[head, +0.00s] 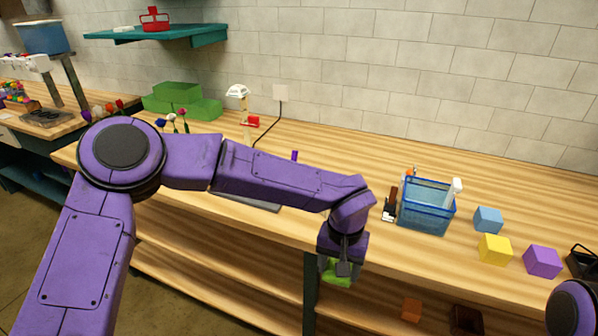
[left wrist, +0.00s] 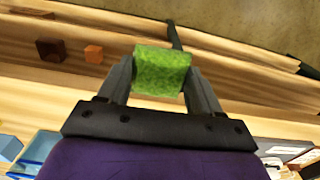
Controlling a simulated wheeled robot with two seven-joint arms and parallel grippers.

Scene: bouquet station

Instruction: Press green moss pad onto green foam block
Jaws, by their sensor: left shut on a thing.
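My left gripper (head: 341,268) is shut on a green, grainy-textured moss pad (head: 336,276). It holds the pad in front of the workbench's front edge, over the lower shelf. In the left wrist view the moss pad (left wrist: 162,71) sits between the two fingers (left wrist: 160,85). Green foam blocks (head: 178,95) stand stacked at the back left of the bench, far from the gripper; which one the task means I cannot tell. My right gripper is not in view; only a purple part of that arm shows at the bottom right.
A blue basket (head: 425,222) stands right of my left arm. Blue (head: 488,219), yellow (head: 495,249) and purple (head: 542,261) cubes lie beyond it. Flowers (head: 170,123) and a desk lamp (head: 239,92) are at the back left. The bench's back middle is clear.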

